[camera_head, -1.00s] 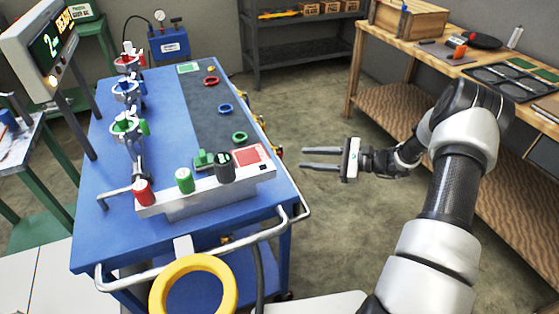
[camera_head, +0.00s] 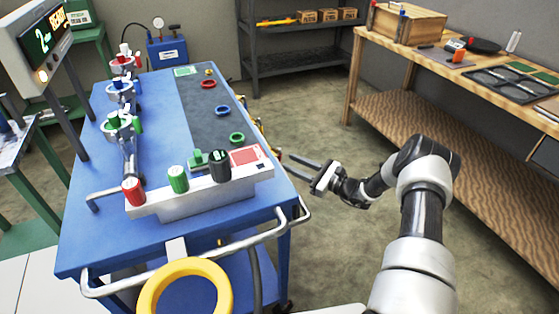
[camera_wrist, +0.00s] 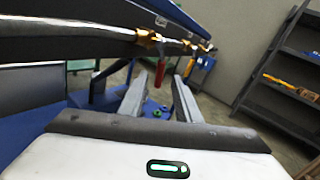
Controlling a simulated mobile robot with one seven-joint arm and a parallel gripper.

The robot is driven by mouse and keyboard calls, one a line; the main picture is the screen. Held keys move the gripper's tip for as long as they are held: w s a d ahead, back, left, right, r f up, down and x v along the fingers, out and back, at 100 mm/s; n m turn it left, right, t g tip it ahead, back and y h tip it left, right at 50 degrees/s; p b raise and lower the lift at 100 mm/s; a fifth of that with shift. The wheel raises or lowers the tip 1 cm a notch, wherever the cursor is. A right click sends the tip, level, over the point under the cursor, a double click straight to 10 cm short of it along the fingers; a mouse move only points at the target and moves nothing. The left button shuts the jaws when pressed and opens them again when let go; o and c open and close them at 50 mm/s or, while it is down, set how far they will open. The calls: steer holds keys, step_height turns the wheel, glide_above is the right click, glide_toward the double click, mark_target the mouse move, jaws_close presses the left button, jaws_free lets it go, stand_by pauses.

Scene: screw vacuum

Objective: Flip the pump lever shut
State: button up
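A red lever (camera_wrist: 160,73) hangs from a brass fitting (camera_wrist: 150,37) along the cart's side in the wrist view. It appears in line with the gap between my fingers; I cannot tell its distance, and contact is not clear. It is the likeliest pump lever, but no label on it is readable. A blue pump box (camera_head: 170,49) with a round gauge stands behind the cart in the head view. My gripper (camera_head: 288,164) is open and empty, its fingers pointing at the cart's right side. Both fingers (camera_wrist: 159,84) show apart in the wrist view.
The blue cart (camera_head: 120,245) carries clamps, coloured rings and a block with red, green and black knobs (camera_head: 219,166). A metal rail (camera_head: 296,222) sticks out at its near right corner. A wooden workbench (camera_head: 440,70) stands right, with open floor (camera_head: 320,120) between. A dark shelf (camera_head: 300,55) stands behind.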

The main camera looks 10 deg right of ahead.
mark_target(280, 158)
steer(key=b+x, duration=0.1)
steer(key=x, duration=0.5)
steer(key=shift+a, duration=0.1)
steer(key=shift+c, duration=0.3)
jaws_close()
